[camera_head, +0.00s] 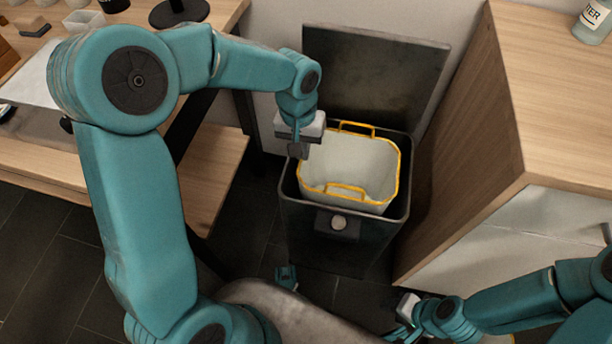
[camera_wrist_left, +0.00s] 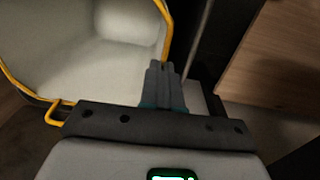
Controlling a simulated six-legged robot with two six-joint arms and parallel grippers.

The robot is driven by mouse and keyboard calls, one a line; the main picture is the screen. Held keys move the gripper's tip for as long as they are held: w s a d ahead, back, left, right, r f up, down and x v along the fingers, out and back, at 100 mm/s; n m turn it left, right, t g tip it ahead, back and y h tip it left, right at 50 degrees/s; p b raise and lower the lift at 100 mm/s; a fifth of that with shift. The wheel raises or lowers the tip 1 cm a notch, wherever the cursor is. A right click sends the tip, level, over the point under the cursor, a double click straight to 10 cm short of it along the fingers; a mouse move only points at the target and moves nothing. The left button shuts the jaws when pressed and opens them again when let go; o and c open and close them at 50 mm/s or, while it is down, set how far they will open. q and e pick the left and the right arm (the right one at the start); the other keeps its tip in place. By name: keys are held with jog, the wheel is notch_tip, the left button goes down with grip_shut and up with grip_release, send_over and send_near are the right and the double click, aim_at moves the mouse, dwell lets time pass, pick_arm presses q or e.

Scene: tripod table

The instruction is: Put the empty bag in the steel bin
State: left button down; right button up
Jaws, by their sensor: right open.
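The empty bag (camera_head: 345,180) is white with a yellow rim and two yellow handles. It stands open and upright inside the dark steel bin (camera_head: 290,203), whose lid (camera_head: 375,75) is raised behind it. My left gripper (camera_head: 298,150) is over the bin's left side, at the bag's far left corner. In the left wrist view its fingers (camera_wrist_left: 163,85) are together beside the bag's yellow rim, with the bag (camera_wrist_left: 100,60) to their left. I see nothing between them; whether they touch the rim I cannot tell. My right gripper (camera_head: 403,322) is open, low at the front right.
A wooden table (camera_head: 215,165) with a lower shelf stands left of the bin. A wood-topped cabinet (camera_head: 560,110) is close on the right, with a bottle (camera_head: 592,22) on top.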

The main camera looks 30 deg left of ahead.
aim_at(303, 170)
pick_arm(q)
notch_tip(303, 170, down, 3)
jog(key=shift+b, duration=0.3)
notch_tip(303, 170, down, 5)
jog(key=shift+f+b, duration=0.15)
jog(key=shift+b, duration=0.8)
jog(key=shift+f, duration=0.15)
jog(key=c, duration=1.6)
grip_release()
jog(key=shift+c, duration=0.2)
notch_tip(303, 170, up, 12)
jog(key=p, duration=0.4)
jog(key=shift+a+r, duration=0.2)
jog(key=shift+a, duration=0.1)
jog(key=shift+s+f, duration=0.1)
jog(key=shift+s, duration=0.05)
